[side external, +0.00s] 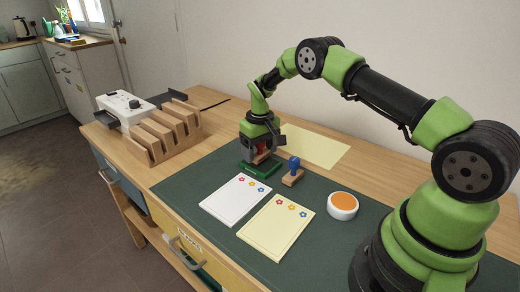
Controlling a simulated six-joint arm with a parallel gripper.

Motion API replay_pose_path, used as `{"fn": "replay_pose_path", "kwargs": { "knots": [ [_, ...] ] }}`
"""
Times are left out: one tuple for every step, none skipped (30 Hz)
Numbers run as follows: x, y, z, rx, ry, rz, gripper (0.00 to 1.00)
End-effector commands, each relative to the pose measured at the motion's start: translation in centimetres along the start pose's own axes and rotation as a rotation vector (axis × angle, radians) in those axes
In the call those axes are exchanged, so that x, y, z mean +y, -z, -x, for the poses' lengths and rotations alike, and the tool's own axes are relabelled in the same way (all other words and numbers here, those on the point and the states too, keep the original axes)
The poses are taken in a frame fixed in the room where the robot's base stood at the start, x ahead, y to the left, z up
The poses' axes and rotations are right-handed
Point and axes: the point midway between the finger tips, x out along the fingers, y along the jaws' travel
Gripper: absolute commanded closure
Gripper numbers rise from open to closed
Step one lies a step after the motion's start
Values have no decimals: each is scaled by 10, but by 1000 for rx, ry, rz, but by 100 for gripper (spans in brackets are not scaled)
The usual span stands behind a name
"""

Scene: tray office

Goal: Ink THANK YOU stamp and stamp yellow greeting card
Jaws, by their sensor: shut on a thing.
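My gripper (262,150) points down at the back left of the green mat, shut on a wooden stamp (262,156) that is mostly hidden by the fingers. Directly below it is a flat green ink pad (253,171); I cannot tell whether the stamp touches it. The yellow greeting card (274,234), with small coloured flowers along its top edge, lies flat at the front of the mat. A second stamp (293,172) with a blue handle and wooden block stands right of my gripper. No stamp's wording is readable.
A white card with flowers (232,203) lies left of the yellow card. A round white pot with an orange top (343,205) stands to the right. A plain yellow sheet (318,148) lies behind. A wooden rack (165,135) and a white device (122,108) stand at the left.

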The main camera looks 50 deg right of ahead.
Motion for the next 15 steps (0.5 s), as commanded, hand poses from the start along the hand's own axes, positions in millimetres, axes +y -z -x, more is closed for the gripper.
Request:
{"fn": "replay_pose_path", "kwargs": {
  "knots": [
    [0,0,0,0,0,0,45],
    [0,0,0,0,0,0,45],
    [0,0,0,0,0,0,45],
    [0,0,0,0,0,0,45],
    [0,0,0,0,0,0,45],
    [0,0,0,0,0,0,45],
    [0,0,0,0,0,0,45],
    [0,0,-1,0,0,0,45],
    [0,0,-1,0,0,0,45],
    [0,0,-2,1,0,0,45],
    [0,0,-2,1,0,0,45],
    [0,0,-2,1,0,0,45],
    [0,0,-3,1,0,0,45],
    [0,0,-3,1,0,0,45],
    [0,0,-4,1,0,0,45]
  ]
}}
